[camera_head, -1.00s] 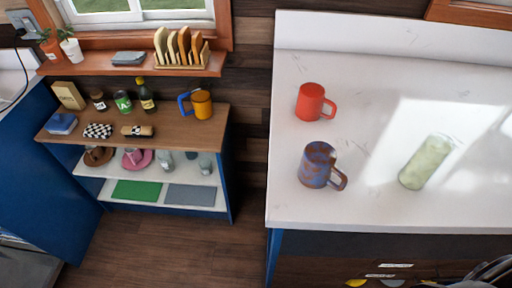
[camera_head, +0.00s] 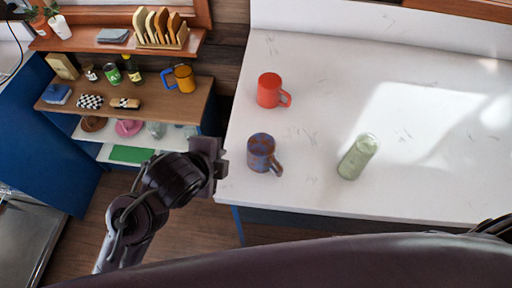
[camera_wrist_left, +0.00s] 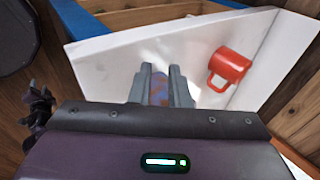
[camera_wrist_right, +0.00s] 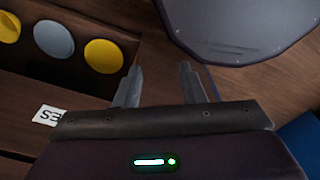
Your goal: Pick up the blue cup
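The blue cup (camera_head: 261,153), blue with brown patches and a brown handle, stands upright on the white counter near its left front corner. In the left wrist view the cup (camera_wrist_left: 159,88) shows between and beyond the fingers. My left gripper (camera_head: 221,158) is just left of the cup in the head view, apart from it. In the left wrist view the left gripper (camera_wrist_left: 161,76) has its fingers spread with nothing held. My right gripper (camera_wrist_right: 159,80) is open and empty in the right wrist view, near a dark wooden front, away from the cup.
On the counter (camera_head: 310,100), a red mug (camera_head: 270,91) stands behind the blue cup and a pale green glass (camera_head: 358,157) stands to its right. A shelf unit (camera_head: 200,104) with an orange mug (camera_head: 183,79) is at left. Bare counter lies around the cup.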

